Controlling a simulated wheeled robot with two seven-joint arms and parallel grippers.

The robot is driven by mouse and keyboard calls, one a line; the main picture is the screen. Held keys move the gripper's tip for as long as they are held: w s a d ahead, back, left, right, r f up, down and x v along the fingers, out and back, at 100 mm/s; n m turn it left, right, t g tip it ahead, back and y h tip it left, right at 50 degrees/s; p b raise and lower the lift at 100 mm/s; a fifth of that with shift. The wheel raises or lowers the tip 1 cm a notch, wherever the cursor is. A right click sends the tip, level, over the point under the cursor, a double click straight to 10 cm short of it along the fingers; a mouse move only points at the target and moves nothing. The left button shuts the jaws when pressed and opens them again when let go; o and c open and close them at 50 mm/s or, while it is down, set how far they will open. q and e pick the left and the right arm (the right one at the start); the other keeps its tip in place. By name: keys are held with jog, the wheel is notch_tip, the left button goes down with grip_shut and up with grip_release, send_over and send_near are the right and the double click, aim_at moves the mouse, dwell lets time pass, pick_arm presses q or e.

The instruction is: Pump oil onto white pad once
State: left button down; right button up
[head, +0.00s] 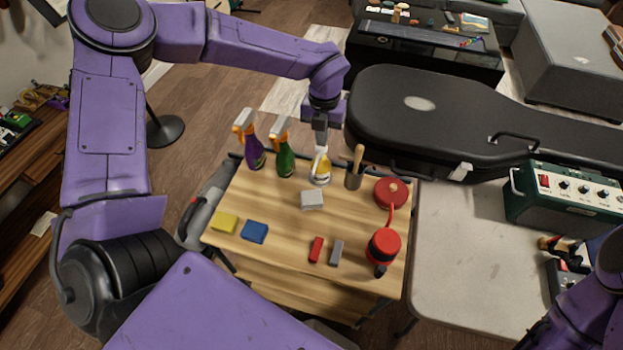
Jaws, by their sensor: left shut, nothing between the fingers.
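The oil bottle (320,172) stands upright near the back edge of the wooden worktop, with yellow liquid and a pale pump top. My left gripper (321,148) points down right over the pump top, shut with nothing held; whether it touches the pump I cannot tell. The white pad (312,200) lies on the worktop just in front of the bottle. My right arm shows only in part at the lower right, and its gripper is out of view.
A purple spray bottle (253,150) and a green one (284,157) stand left of the oil. A cup with a wooden handle (354,172) is close right. Yellow (225,222) and blue (254,232) pads and a red tool (384,245) lie in front. A black guitar case (440,125) is behind.

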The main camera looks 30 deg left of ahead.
pick_arm(q)
jog(key=shift+f+b, duration=0.65)
jog(key=shift+f, duration=0.45)
jog(key=shift+r, duration=0.1)
jog(key=shift+r+p, duration=1.2)
jog(key=shift+r, duration=0.15)
notch_tip(320, 180, up, 6)
jog(key=p, duration=0.4)
jog(key=shift+p, duration=0.35)
